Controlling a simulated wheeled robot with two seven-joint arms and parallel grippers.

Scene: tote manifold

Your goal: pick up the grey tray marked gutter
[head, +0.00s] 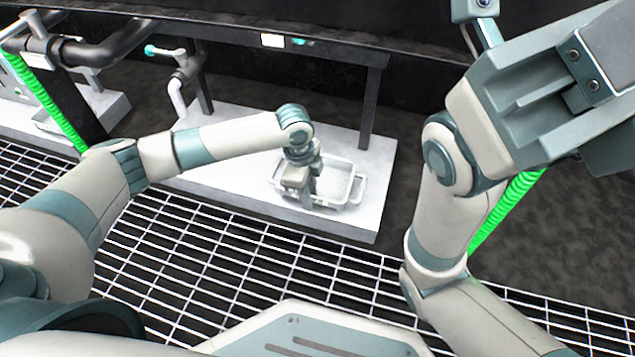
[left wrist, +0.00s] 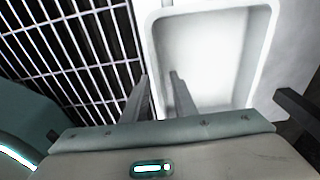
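A pale, shallow tray (head: 338,168) with a loop handle at its right end sits on a white slab. I cannot read any marking on it. My left gripper (head: 308,200) is over the near left part of the tray, pointing down, and hides part of its near wall. In the left wrist view the tray (left wrist: 264,60) lies ahead and to the right. The left gripper's fingers (left wrist: 160,84) are apart, one on each side of the tray's near rim. I cannot tell whether they touch it.
The white slab (head: 240,190) has bare room left of the tray. A dark metal frame leg (head: 371,105) rises behind the tray. A pipe with a teal-handled valve (head: 185,68) stands at the back left. Metal grating (head: 240,255) runs along the front.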

